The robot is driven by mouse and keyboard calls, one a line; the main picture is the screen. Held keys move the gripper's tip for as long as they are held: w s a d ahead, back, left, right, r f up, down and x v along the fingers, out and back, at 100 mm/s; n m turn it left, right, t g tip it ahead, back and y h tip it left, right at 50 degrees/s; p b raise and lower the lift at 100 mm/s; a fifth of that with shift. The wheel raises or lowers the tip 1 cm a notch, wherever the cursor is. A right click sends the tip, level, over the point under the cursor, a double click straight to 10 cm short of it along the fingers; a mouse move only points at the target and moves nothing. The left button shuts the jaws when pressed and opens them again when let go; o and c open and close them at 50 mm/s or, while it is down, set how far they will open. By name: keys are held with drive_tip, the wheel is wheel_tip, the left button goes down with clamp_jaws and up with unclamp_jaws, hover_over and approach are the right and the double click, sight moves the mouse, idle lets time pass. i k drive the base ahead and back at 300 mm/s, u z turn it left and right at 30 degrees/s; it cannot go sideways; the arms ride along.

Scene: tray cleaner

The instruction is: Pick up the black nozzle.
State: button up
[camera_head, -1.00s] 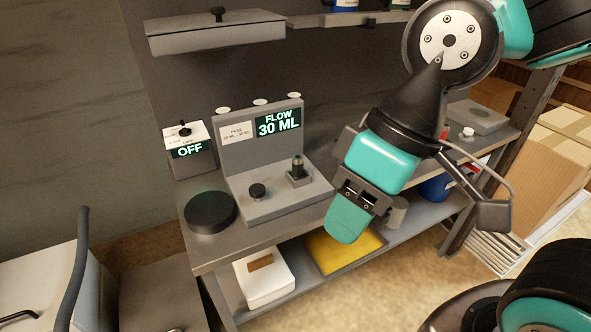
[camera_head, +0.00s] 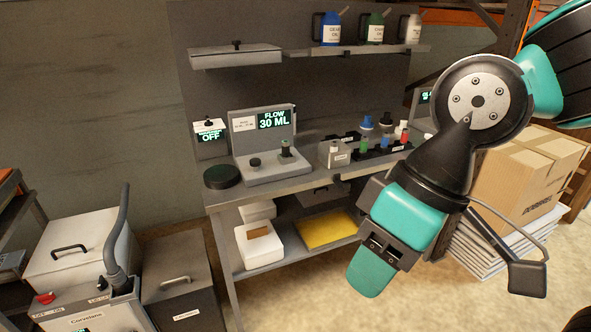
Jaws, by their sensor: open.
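My gripper (camera_head: 372,270) hangs at the right centre, in front of the bench and apart from it, pointing down and left. It is open, and I see nothing in it. A small dark upright piece (camera_head: 286,150) stands on the right of the flow unit's (camera_head: 262,178) ledge, left of and beyond my gripper. It may be the black nozzle. A dark knob (camera_head: 255,162) sits left of it. Several small pieces with coloured or dark tops stand in a black rack (camera_head: 372,155) farther right; I cannot tell whether one is a nozzle.
A black round disc (camera_head: 222,177) lies on the bench's left end. A small grey box (camera_head: 334,153) stands right of the flow unit. Jugs stand on the upper shelf (camera_head: 345,49). A machine with a grey hose (camera_head: 117,238) is at lower left; cardboard boxes (camera_head: 525,175) are at right.

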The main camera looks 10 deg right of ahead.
sight(286, 143)
drive_tip(key=u, duration=1)
drive_tip(key=i, duration=1.85)
drive_tip(key=z, duration=0.95)
